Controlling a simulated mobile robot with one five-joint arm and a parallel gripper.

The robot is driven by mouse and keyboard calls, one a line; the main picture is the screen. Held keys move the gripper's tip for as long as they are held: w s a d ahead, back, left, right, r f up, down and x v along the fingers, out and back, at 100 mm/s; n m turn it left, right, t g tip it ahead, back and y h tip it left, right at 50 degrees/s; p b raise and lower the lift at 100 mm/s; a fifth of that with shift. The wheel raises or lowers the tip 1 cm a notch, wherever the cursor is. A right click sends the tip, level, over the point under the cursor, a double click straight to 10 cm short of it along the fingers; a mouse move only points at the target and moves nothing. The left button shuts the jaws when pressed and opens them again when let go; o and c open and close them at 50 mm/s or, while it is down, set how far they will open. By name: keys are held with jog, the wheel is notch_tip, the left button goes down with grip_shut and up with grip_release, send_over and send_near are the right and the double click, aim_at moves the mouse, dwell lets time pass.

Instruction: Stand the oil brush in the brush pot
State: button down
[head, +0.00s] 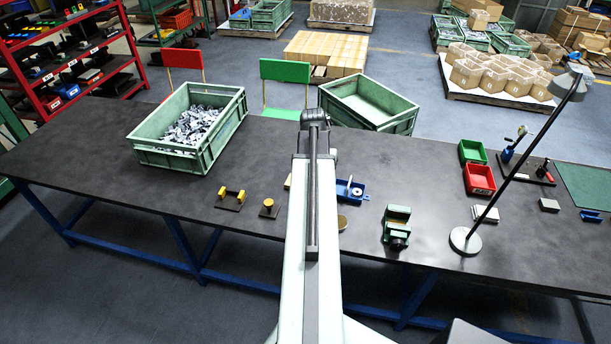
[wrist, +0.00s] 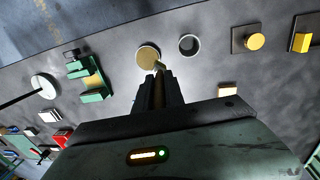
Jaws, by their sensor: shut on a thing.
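In the wrist view my gripper (wrist: 159,78) is shut on a slim tan piece (wrist: 161,66), which I take to be the oil brush. Most of the brush is hidden between the dark fingers. A round, open-topped cup with a light rim and dark inside, seemingly the brush pot (wrist: 180,46), stands just beyond and right of the fingertips. The visible end of the brush is apart from the pot's opening in the picture. In the head view my arm hides the gripper, the brush and the pot.
A tan disc (wrist: 148,55) lies close left of the fingertips. A green vise-like fixture (wrist: 91,80) is farther left. A knobbed block (wrist: 254,41) is right of the pot. A blue tray (head: 352,190) shows beside my arm. The left tabletop is mostly clear before the parts crate (head: 176,160).

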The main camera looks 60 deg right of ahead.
jog(key=shift+t, duration=0.8)
jog(key=w+a, duration=0.1)
jog(key=w+a+r, duration=0.1)
jog(key=w, duration=0.1)
jog(key=w+a, duration=0.1)
jog(key=shift+w+r+p, duration=0.15)
jog(key=shift+w+p, duration=0.15)
jog(key=shift+p, duration=0.05)
notch_tip(320, 180, down, 12)
jog(key=b, duration=1.2)
jog(key=shift+r, duration=0.1)
jog(key=c, duration=1.3)
grip_release()
jog(key=shift+c, duration=0.2)
